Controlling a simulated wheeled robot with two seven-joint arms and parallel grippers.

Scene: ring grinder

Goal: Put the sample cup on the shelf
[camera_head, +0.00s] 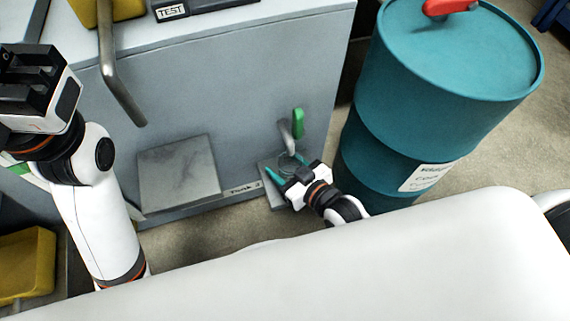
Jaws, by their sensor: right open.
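My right gripper (287,166) is open, with its two teal fingertips apart, low in front of the grey cabinet. A small, clear round shape that looks like the sample cup (289,163) shows between the fingertips, under a metal spout (286,138) with a green handle (298,122). A small grey shelf (270,187) juts out below it at the foot of the cabinet. The gripper partly hides the shelf, and I cannot tell whether the cup touches it. My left gripper (35,72) is at the upper left, away from the cup; its jaw state is unclear.
A large teal drum (440,70) with a red item (448,6) on top stands close right of the shelf. A grey plate (179,172) is on the cabinet (215,90). A bent metal pipe (118,85) hangs at the upper left. A yellow bin (27,265) is at lower left.

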